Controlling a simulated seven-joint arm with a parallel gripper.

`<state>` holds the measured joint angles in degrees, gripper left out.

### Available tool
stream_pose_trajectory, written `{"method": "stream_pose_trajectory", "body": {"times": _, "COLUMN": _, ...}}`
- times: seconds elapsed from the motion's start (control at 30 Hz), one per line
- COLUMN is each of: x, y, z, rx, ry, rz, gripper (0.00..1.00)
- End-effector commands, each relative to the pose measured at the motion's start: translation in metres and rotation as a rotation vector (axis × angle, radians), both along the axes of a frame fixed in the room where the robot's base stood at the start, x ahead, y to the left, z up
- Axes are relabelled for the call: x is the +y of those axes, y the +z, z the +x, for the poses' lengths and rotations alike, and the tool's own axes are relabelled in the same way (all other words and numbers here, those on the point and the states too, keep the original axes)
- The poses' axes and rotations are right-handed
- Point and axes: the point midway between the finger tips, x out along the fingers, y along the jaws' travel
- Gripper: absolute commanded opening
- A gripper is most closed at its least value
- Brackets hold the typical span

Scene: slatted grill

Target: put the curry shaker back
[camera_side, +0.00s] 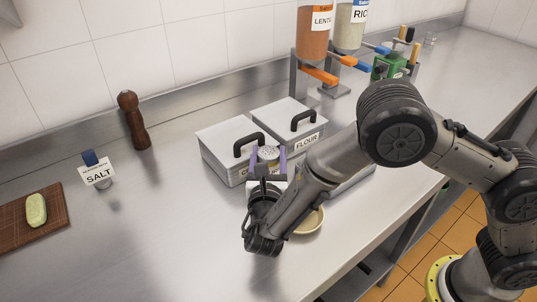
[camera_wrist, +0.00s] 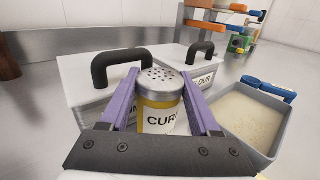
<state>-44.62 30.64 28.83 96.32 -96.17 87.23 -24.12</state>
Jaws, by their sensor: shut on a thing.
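The curry shaker (camera_wrist: 160,100) has a perforated metal lid, a yellow-brown body and a white label reading "CUR". It is upright between the purple fingers of my gripper (camera_wrist: 162,115), which is shut on it. In the side view, the shaker's lid (camera_side: 268,153) shows between the fingers of my gripper (camera_side: 268,160), in front of the lidded bins. My wrist hides the shaker's lower part there, so I cannot tell whether it touches the counter.
Two lidded bins with black handles stand behind my gripper, one the flour bin (camera_side: 290,118). A grey tub of pale grains (camera_wrist: 245,118) is at right. A pepper mill (camera_side: 133,120), cutting board (camera_side: 55,209) and dispensers (camera_side: 313,45) stand around. The left-front counter is clear.

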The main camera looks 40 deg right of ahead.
Motion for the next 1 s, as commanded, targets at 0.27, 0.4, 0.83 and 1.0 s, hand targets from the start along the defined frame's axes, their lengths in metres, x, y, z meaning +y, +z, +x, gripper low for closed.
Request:
{"method": "stream_pose_trajectory", "body": {"times": 0.27, "x": -0.003, "y": -0.0038, "z": 0.0047, "rx": -0.002, "ry": 0.001, "rz": 0.001, "gripper": 0.03}}
{"method": "stream_pose_trajectory", "body": {"times": 0.4, "x": -0.003, "y": -0.0064, "z": 0.0046, "rx": -0.002, "ry": 0.001, "rz": 0.001, "gripper": 0.03}}
{"method": "stream_pose_trajectory", "body": {"times": 0.83, "x": -0.0031, "y": -0.0074, "z": 0.0045, "rx": -0.001, "ry": 0.001, "rz": 0.001, "gripper": 0.93}}
{"method": "stream_pose_trajectory", "body": {"times": 1.0, "x": -0.0013, "y": -0.0084, "z": 0.0026, "rx": 0.0, "ry": 0.002, "rz": 0.0, "gripper": 0.93}}
